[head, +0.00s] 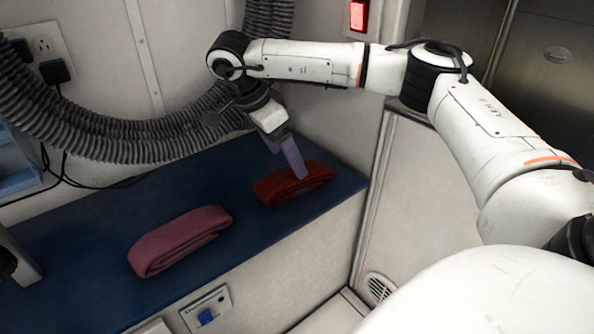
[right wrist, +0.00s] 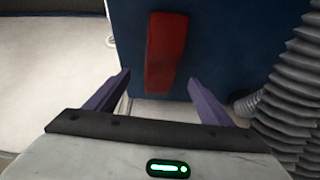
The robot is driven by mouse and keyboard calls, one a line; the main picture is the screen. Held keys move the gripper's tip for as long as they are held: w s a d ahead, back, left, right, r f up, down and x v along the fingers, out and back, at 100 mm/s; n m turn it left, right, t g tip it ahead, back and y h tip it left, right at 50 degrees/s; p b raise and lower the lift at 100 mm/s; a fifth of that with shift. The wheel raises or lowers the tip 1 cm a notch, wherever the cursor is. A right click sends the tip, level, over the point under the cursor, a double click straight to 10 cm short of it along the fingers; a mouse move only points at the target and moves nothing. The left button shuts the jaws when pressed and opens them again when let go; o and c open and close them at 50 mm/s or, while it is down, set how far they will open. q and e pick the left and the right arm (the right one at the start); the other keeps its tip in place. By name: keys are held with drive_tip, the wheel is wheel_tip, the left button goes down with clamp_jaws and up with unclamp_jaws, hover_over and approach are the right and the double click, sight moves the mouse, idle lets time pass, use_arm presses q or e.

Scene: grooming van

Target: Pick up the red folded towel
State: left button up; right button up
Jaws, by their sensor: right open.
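The red folded towel (head: 293,186) lies on the blue bench top near its right end in the head view. My right gripper (head: 302,174) is above it, with a purple finger overlapping the towel in the picture. In the right wrist view the red towel (right wrist: 165,52) lies ahead, between the lines of the two spread purple fingers (right wrist: 158,80). The right gripper is open and empty. I cannot tell from the head view whether the finger touches the towel. My left gripper is not clearly in view; only a dark and grey part shows at the left edge.
A pink folded towel (head: 180,240) lies on the blue bench top (head: 75,260), left of the red one. A grey ribbed hose (head: 150,140) runs along the wall behind, and also shows at the right of the wrist view (right wrist: 298,85). A wall stands close behind the bench.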

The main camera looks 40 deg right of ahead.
drive_tip(key=shift+b+x, duration=0.35)
drive_tip(key=shift+x, duration=3)
drive_tip(key=c, duration=1.2)
